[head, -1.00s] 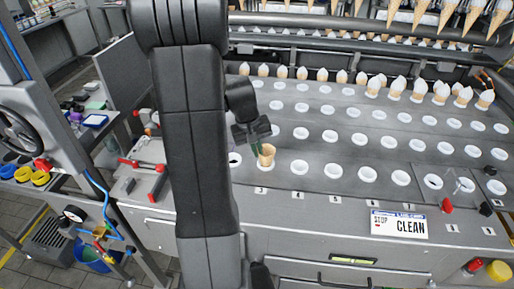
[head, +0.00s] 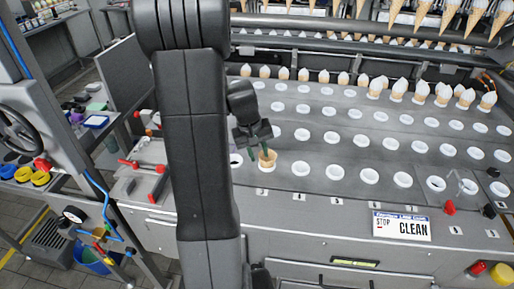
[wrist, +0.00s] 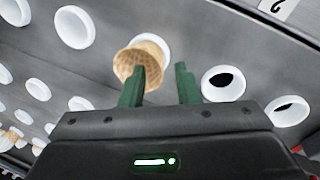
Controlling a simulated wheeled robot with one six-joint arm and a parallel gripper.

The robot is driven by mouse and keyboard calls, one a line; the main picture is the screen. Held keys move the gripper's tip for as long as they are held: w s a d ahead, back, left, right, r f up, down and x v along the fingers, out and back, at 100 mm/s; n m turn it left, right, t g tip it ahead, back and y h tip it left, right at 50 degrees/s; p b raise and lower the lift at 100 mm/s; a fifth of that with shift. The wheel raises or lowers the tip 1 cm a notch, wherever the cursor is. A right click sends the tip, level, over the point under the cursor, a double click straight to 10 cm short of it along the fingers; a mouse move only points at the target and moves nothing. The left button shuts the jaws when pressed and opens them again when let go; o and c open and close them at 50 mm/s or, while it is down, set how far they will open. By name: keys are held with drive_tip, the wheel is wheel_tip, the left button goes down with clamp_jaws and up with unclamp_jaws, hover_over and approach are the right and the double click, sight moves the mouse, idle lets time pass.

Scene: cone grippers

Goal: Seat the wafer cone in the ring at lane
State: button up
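The wafer cone (head: 267,160) is tan and empty, standing in a white ring (head: 266,169) in the front row, near its left end. In the wrist view the cone (wrist: 133,66) shows its open mouth, with part of the white ring (wrist: 165,46) behind it. My gripper (head: 260,149) is at the cone's mouth. In the wrist view my gripper (wrist: 160,87) has its two green fingers apart, with a clear gap. The left finger overlaps the cone's rim in the picture; I cannot tell whether it touches. How deep the cone sits is partly hidden.
Empty white rings (head: 299,170) fill the rows to the right and behind. White-topped cones (head: 397,88) stand in the back row. A dark-holed ring (wrist: 223,82) is beside the cone in the wrist view.

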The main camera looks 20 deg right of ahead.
drive_tip(key=v, duration=1.3)
drive_tip(key=shift+r+b, duration=0.35)
drive_tip(key=shift+r, duration=0.05)
drive_tip(key=shift+a+f, duration=0.1)
drive_tip(key=p+x, duration=0.1)
drive_tip(key=x, duration=1.2)
drive_tip(key=shift+f, duration=0.4)
drive_tip(key=shift+w+r+p, duration=0.1)
drive_tip(key=shift+r+p, duration=0.45)
drive_tip(key=shift+r, duration=0.2)
drive_tip(key=shift+r+p, duration=0.4)
drive_tip(key=shift+r, duration=0.15)
